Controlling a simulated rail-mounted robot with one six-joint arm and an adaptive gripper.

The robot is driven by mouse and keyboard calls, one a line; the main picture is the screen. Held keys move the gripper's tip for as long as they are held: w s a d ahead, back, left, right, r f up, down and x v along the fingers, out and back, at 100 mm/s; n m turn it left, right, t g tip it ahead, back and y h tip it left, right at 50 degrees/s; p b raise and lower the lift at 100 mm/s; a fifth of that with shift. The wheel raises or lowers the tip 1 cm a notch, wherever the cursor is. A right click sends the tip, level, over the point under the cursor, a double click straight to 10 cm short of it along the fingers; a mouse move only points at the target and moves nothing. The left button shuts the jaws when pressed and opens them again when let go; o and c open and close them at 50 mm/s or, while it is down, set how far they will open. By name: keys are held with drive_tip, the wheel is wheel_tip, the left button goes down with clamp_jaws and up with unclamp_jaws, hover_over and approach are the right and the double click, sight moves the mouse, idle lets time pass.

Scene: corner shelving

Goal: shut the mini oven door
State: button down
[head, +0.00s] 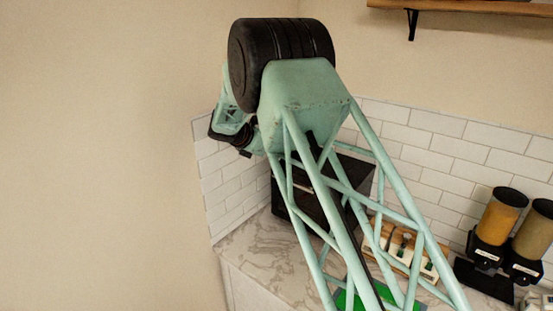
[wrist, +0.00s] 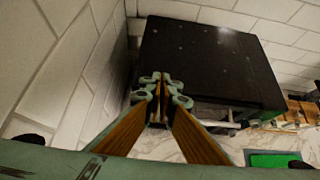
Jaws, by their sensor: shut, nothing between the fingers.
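The mini oven is a black box in the corner of the counter. In the head view the oven (head: 360,174) is largely hidden behind my arm. In the wrist view its dark top (wrist: 210,60) fills the upper middle, and a light grey bar (wrist: 215,115), perhaps the handle, shows along its near lower edge. How far the door is open cannot be told. My gripper (wrist: 163,88) is shut and empty, its fingertips overlapping the oven's near left edge in the picture. Contact cannot be told. In the head view the fingers are hidden by my arm.
White tiled walls (wrist: 60,90) stand close on the left and behind. A wooden rack (head: 405,250) and food dispensers (head: 497,220) stand right of the oven. A green board (wrist: 275,158) lies on the marble counter (head: 255,245). A wooden shelf (head: 470,7) hangs above.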

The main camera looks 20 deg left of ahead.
drive_tip(key=shift+s+a+r+p, duration=0.1)
drive_tip(key=shift+s+r+p, duration=0.15)
drive_tip(key=shift+r, duration=0.4)
drive_tip(key=shift+s+r+p, duration=0.1)
drive_tip(key=shift+r+p, duration=0.2)
drive_tip(key=shift+r, duration=0.35)
drive_tip(key=shift+s+a+r+p, duration=0.1)
drive_tip(key=shift+s+r+p, duration=0.15)
drive_tip(key=shift+r, duration=0.4)
drive_tip(key=shift+w, duration=0.1)
